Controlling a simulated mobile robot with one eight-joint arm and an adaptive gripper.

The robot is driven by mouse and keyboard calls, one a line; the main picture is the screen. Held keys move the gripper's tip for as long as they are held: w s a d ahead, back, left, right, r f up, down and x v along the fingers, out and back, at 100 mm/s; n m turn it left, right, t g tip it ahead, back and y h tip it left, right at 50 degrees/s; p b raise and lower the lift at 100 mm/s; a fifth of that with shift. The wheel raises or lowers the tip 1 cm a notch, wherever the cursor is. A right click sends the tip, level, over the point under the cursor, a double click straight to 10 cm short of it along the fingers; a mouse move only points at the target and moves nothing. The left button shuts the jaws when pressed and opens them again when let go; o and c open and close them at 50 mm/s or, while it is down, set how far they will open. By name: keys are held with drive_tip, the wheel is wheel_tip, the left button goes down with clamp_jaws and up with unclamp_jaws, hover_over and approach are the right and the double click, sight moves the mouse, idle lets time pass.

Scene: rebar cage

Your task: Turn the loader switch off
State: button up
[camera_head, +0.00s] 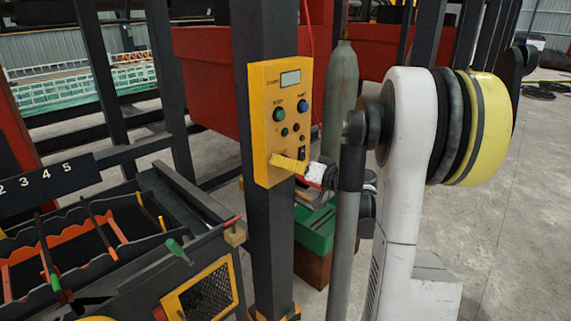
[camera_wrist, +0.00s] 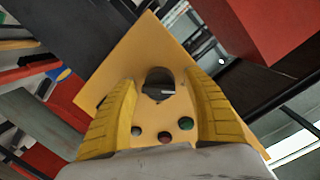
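A yellow control panel (camera_head: 275,115) is mounted on a dark upright post. It carries a small screen, a green button, a blue button, smaller knobs and a dark rocker switch (camera_head: 302,153) low on its right side. My gripper (camera_head: 288,163) is at the panel's lower part, just below and beside that switch. In the wrist view, the panel (camera_wrist: 150,45) fills the middle, and a dark switch (camera_wrist: 158,85) shows between the two yellow fingers of my gripper (camera_wrist: 163,95). The fingers are apart with nothing held. I cannot tell whether they touch the panel, nor the switch's position.
The dark post (camera_head: 262,225) holds the panel. A grey gas cylinder (camera_head: 342,85) stands behind it to the right. A black rack with numbered slots (camera_head: 45,185) is at the left. A green box (camera_head: 315,230) is low behind the post. Open concrete floor lies at the right.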

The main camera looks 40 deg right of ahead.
drive_tip(key=shift+s, duration=0.1)
drive_tip(key=s+r, duration=0.1)
drive_tip(key=s, duration=1)
drive_tip(key=shift+s+d+r, duration=0.15)
drive_tip(key=shift+s+d, duration=0.25)
drive_tip(key=w+a+f+n+g+y, duration=0.1)
drive_tip(key=w+a+f+g, duration=0.15)
drive_tip(key=a, duration=0.85)
drive_tip(key=w+a+f+n+g+y, duration=0.15)
drive_tip(key=a+g, duration=0.25)
drive_tip(key=a, duration=0.6)
drive_tip(key=s+a+f+n+g+h, duration=0.3)
drive_tip(key=s+a+h, duration=0.1)
drive_tip(key=s+a, duration=0.8)
drive_tip(key=shift+a+f, duration=0.15)
drive_tip(key=shift+a, duration=0.9)
drive_tip(key=shift+s, duration=0.1)
